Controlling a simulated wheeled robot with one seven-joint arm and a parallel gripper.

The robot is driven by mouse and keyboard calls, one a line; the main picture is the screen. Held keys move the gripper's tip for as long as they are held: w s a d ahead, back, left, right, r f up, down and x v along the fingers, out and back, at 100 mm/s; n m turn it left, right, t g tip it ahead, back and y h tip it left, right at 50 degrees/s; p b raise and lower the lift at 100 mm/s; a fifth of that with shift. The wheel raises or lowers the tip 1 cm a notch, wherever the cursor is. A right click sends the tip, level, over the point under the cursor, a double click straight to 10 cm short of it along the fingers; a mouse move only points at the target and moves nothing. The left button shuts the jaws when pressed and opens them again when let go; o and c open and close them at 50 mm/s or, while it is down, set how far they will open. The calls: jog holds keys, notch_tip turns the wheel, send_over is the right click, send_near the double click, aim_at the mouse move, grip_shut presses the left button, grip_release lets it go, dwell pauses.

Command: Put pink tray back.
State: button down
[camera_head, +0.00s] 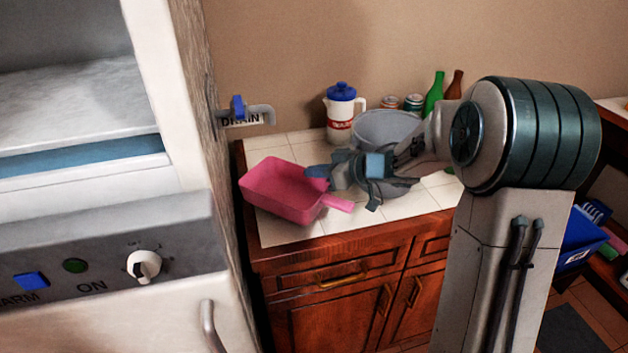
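The pink tray (280,190) is a shallow pan with a short handle (337,203) at its lower right. It is at the left end of the white tiled counter, slightly over the front left part. My gripper (344,189) is at the tray's right side, close above the handle. Its fingers look spread apart, one near the tray's right rim and one to the right of the handle. I cannot tell whether either finger touches the tray. The gripper holds nothing that I can see.
A grey bucket (384,128) stands behind my gripper, partly hidden by it. A white jug with a blue lid (341,112), cans (413,102) and green and brown bottles (434,95) stand along the wall. A white appliance (100,220) rises at left.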

aim_at(314, 180)
jog(key=shift+w+a, duration=0.3)
jog(key=shift+a, duration=0.05)
jog(key=shift+w+f+b, duration=0.1)
jog(key=shift+f+b, duration=0.25)
jog(key=shift+f, duration=1.35)
jog(key=shift+f, duration=0.15)
jog(key=c, duration=1.7)
grip_release()
jog(key=shift+d+r, duration=0.1)
jog(key=shift+r, duration=0.1)
jog(key=p+v, duration=0.1)
jog(key=v, duration=1)
jog(key=shift+d+r, duration=0.2)
jog(key=shift+d, duration=0.1)
